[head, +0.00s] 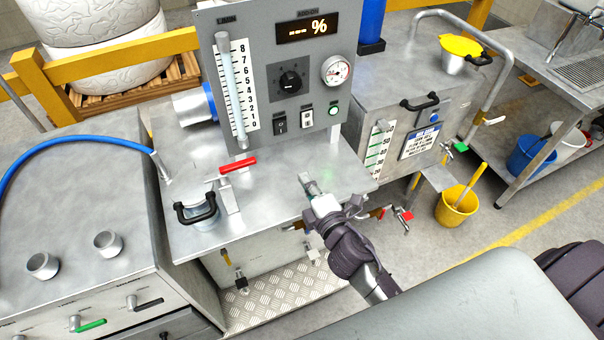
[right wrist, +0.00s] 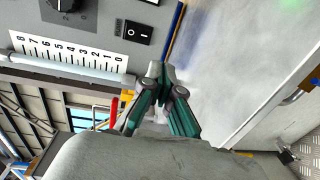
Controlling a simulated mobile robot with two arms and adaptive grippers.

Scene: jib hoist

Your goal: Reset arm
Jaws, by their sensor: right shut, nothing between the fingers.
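My right gripper (head: 308,186) reaches in from the lower right in the head view. It hangs over the metal bench top (head: 275,205), in front of and below the grey control panel (head: 285,75). Its fingers are shut with nothing between them. In the right wrist view, the green-sided fingers of the right gripper (right wrist: 164,75) are together, near the panel's black rocker switch (right wrist: 138,33) in the picture. I cannot tell the exact gap to the bench. My left gripper is not in view.
A blue hose (head: 75,142) crosses the left cabinet. At the right stand a tank (head: 400,80) and a yellow bucket (head: 456,205).

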